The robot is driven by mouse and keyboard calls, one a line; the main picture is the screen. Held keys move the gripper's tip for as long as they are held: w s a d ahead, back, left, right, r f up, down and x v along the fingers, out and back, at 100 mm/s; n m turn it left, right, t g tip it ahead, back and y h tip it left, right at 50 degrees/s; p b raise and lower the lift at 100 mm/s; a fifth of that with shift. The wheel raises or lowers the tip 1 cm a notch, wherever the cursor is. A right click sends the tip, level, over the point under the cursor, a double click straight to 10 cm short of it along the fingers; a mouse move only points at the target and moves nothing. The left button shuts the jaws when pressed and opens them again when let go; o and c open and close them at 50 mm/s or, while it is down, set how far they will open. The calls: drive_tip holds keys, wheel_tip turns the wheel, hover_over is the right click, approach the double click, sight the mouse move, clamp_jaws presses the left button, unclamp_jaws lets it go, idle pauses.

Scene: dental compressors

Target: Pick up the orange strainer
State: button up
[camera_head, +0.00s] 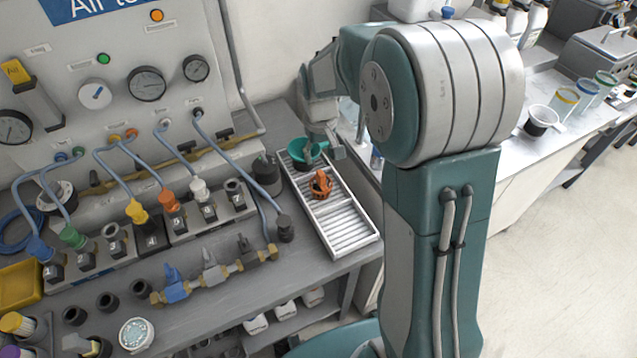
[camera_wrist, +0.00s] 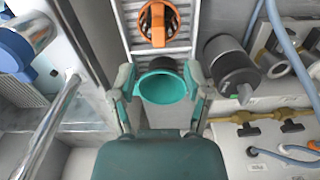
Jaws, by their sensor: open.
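The orange strainer (camera_head: 321,184) sits on a white ribbed tray (camera_head: 352,232) on the bench. In the wrist view the orange strainer (camera_wrist: 158,23) is at the top centre, beyond my fingertips. A teal round cup or strainer (camera_head: 297,150) is on the tray's far end. In the wrist view this teal piece (camera_wrist: 163,88) appears between my fingers. My gripper (camera_wrist: 161,80) is open, with one finger on each side of it. In the head view my gripper (camera_head: 322,146) is over the tray's far end. I cannot tell whether the fingers touch the teal piece.
A dark cylinder (camera_head: 267,174) stands left of the tray and shows large in the wrist view (camera_wrist: 230,65). A panel (camera_head: 120,70) with gauges and hoses rises at left. A brass valve manifold (camera_head: 212,272) lies in front. The tray's near half is clear.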

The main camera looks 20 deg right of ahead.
sight(321, 173)
wheel_tip(321, 173, down, 3)
drive_tip(key=shift+a+r, duration=0.1)
drive_tip(key=shift+r, duration=0.05)
wheel_tip(321, 173, down, 5)
drive_tip(key=shift+s+r, duration=0.1)
drive_tip(key=shift+r, duration=0.1)
drive_tip(key=shift+d, duration=0.2)
clamp_jaws()
